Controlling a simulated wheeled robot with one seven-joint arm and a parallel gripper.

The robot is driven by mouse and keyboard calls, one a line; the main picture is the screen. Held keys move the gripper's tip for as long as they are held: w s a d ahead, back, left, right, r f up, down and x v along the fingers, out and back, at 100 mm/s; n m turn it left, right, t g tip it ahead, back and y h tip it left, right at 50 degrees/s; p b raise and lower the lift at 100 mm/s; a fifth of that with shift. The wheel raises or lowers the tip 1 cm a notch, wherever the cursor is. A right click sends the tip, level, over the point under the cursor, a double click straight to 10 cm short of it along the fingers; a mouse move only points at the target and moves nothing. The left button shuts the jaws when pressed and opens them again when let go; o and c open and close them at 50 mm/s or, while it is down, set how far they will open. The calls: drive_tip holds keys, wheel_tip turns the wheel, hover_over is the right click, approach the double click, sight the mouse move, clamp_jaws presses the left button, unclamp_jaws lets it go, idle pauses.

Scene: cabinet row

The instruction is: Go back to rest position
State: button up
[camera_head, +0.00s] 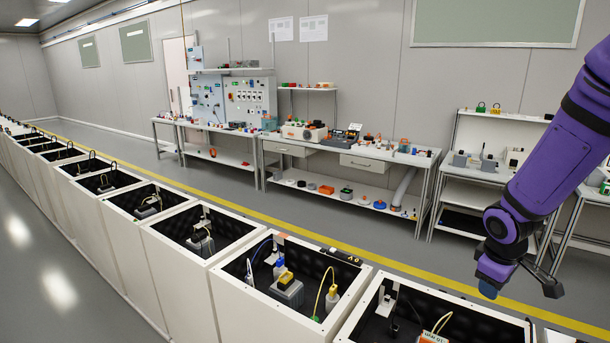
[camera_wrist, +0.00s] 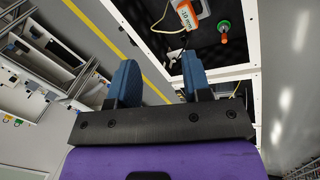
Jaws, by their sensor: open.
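My purple arm comes in from the right in the head view, with my gripper (camera_head: 518,285) low at its end, above the floor and to the right of the cabinet row. In the wrist view my gripper (camera_wrist: 160,82) shows two blue fingers set wide apart with nothing between them. The gripper is open and empty. Beyond the fingers in the wrist view is an open cabinet (camera_wrist: 256,50) with a dark inside. It holds a white and orange device (camera_wrist: 186,14) with a printed label and a green and orange connector (camera_wrist: 224,30).
A row of open-topped white cabinets (camera_head: 185,275) runs from the near right to the far left. The nearer ones hold devices and cables. A yellow floor line (camera_head: 400,268) runs behind them. Workbenches (camera_head: 345,152) with tools stand along the wall. The aisle between is clear.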

drive_tip(key=s+a+r+m+t, duration=0.15)
drive_tip(key=s+r, duration=0.25)
drive_tip(key=r, duration=0.4)
drive_tip(key=s+a+r+m, duration=0.3)
drive_tip(key=s+r, duration=0.1)
drive_tip(key=r, duration=0.4)
drive_tip(key=s+a+r+m+y, duration=0.1)
drive_tip(key=s+a+r, duration=0.1)
drive_tip(key=s, duration=0.4)
drive_tip(key=s+a+r+m+t+y, duration=0.1)
drive_tip(key=s+a+r, duration=0.2)
drive_tip(key=s+r, duration=0.2)
drive_tip(key=shift+s+a+r, duration=0.2)
drive_tip(key=shift+s+a, duration=0.15)
drive_tip(key=shift+s, duration=0.4)
